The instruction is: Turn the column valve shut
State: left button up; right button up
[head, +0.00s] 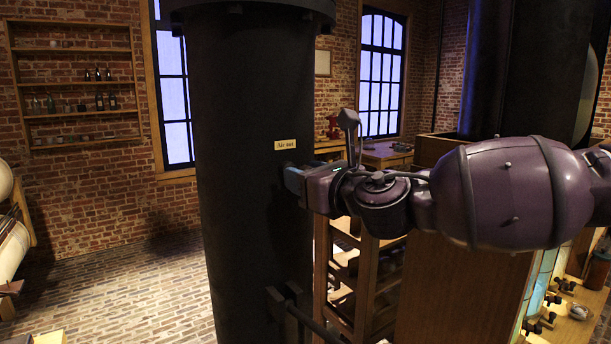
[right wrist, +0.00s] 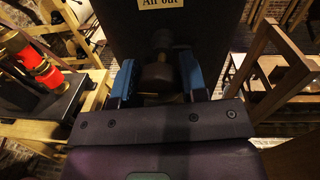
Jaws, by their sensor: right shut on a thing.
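The column (head: 245,110) is a thick dark pipe standing upright left of centre in the head view, with a small "Air out" label (head: 285,145) on it. My right gripper (head: 290,180) reaches in from the right against the column's side, just below the label. In the right wrist view its two blue fingers (right wrist: 158,82) stand on either side of the valve's dark knob (right wrist: 157,73), below the label, and are shut on it. In the head view the knob is hidden by the gripper. My left gripper is not in view.
A dark bracket (head: 290,306) sticks out low on the column. A wooden rack (head: 370,270) and a large wooden panel (head: 455,290) stand to the right, under my right arm. Brick floor (head: 130,285) is open to the left. Red cylinders (right wrist: 42,68) show in the right wrist view.

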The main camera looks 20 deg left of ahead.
jog(key=m, duration=0.3)
jog(key=shift+p, duration=0.3)
jog(key=m, duration=0.5)
jog(key=shift+t+p, duration=0.3)
jog(key=shift+p, duration=0.05)
jog(key=m, duration=0.3)
jog(key=shift+m+p, duration=0.3)
jog(key=shift+m, duration=0.1)
jog(key=m+t+p, duration=0.1)
jog(key=m, duration=0.5)
jog(key=shift+d, duration=0.1)
jog(key=shift+w, duration=0.1)
jog(key=o, duration=0.9)
